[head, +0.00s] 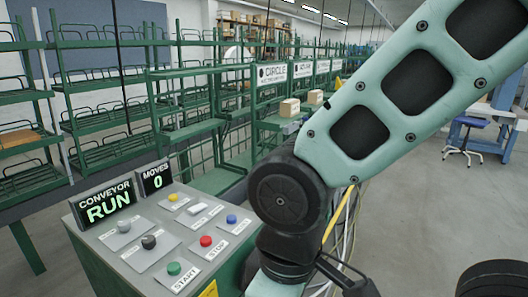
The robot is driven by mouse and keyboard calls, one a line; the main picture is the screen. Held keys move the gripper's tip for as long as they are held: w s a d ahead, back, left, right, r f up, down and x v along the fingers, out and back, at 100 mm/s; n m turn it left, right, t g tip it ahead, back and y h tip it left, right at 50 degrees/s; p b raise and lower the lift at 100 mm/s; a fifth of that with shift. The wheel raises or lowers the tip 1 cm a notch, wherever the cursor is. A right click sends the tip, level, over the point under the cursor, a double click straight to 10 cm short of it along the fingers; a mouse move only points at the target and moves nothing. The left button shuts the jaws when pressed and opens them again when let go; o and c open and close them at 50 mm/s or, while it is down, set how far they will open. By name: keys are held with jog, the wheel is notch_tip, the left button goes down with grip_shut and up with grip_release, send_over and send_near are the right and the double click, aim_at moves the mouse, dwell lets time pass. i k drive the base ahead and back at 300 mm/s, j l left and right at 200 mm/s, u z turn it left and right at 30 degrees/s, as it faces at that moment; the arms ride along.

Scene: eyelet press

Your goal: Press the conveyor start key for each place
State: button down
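The start key is a green round button (174,268) on a plate marked START, at the near edge of the grey control panel (88,243). Nothing covers it. A display (107,205) on the panel reads CONVEYOR RUN, and a smaller display (155,178) reads MOVES 0. A red button (206,241) marked STOP is just behind and right of the green one. My arm comes down from the upper right and leaves the picture at the bottom, right of the panel. My gripper is not clearly visible. Two cardboard boxes (289,107) (315,97) stand on the green line behind.
Green racks (95,120) stand behind. A sign (272,74) reads CIRCLE. Open floor (430,215) lies right.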

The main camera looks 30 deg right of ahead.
aim_at(173, 268)
jog(key=i+u, duration=0.2)
jog(key=u, duration=0.15)
jog(key=i+l+u, duration=0.1)
jog(key=i+u, duration=0.15)
jog(key=u, duration=0.15)
jog(key=i+l+u, duration=0.1)
jog(key=u, duration=0.25)
jog(key=i+l, duration=0.05)
jog(key=i, duration=0.05)
